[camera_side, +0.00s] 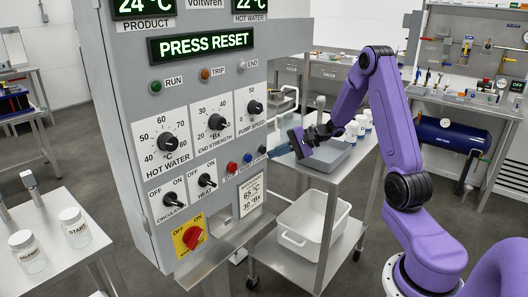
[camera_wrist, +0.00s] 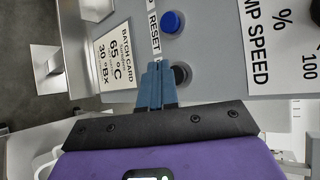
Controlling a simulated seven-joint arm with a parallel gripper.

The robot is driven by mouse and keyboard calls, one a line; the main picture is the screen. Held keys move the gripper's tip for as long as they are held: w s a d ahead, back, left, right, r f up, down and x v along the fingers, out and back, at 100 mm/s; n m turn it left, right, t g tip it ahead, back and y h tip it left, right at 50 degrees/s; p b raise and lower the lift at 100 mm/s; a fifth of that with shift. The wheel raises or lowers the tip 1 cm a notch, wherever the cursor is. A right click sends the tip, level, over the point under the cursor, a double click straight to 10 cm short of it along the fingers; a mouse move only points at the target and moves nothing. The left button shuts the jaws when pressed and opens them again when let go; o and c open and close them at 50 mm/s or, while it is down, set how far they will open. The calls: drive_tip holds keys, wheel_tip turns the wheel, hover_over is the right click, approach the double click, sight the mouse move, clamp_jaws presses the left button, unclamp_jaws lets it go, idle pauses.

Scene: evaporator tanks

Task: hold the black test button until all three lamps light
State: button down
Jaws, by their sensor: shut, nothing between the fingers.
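The black test button (camera_wrist: 182,73) is on the grey panel, just right of my fingertips in the wrist view and partly hidden by them. My gripper (camera_wrist: 155,68) is shut and empty, its blue fingers pointing at the panel. In the side view my gripper (camera_side: 270,154) is at the panel's right edge, close to the black button (camera_side: 262,149). I cannot tell whether the fingertips touch it. Three lamps sit in a row: green RUN (camera_side: 156,87), orange-brown TRIP (camera_side: 205,74) and grey END (camera_side: 242,67). All three look dull, with no glow.
A blue button (camera_side: 248,158) and a red button (camera_side: 231,168) sit beside the black one. The display (camera_side: 202,45) reads PRESS RESET. Below are a batch card (camera_side: 251,195) and a red-and-yellow switch (camera_side: 190,236). A steel cart (camera_side: 340,172) stands right of the panel.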

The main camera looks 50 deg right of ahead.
drive_tip(key=shift+s, duration=0.1)
drive_tip(key=s, duration=0.5)
idle(0.5)
drive_tip(key=shift+w, duration=0.1)
drive_tip(key=s+a+n+g+y, duration=0.1)
drive_tip(key=s+a+n+g, duration=0.2)
drive_tip(key=a, duration=0.3)
drive_tip(key=s+a+r+n+g, duration=0.1)
drive_tip(key=s+a+n+g, duration=0.2)
drive_tip(key=a, duration=0.3)
drive_tip(key=s+a+n+g+y, duration=0.1)
drive_tip(key=s+a+n+g, duration=0.25)
drive_tip(key=a, duration=0.25)
drive_tip(key=s+a+r+n+h, duration=0.1)
drive_tip(key=s+a+n+h, duration=0.1)
drive_tip(key=s+n+h, duration=0.3)
drive_tip(key=s+a+r+n+h, duration=0.1)
drive_tip(key=s+n+h, duration=0.4)
drive_tip(key=s+n, duration=0.7)
drive_tip(key=shift+s+a, duration=0.5)
drive_tip(key=shift+s, duration=0.5)
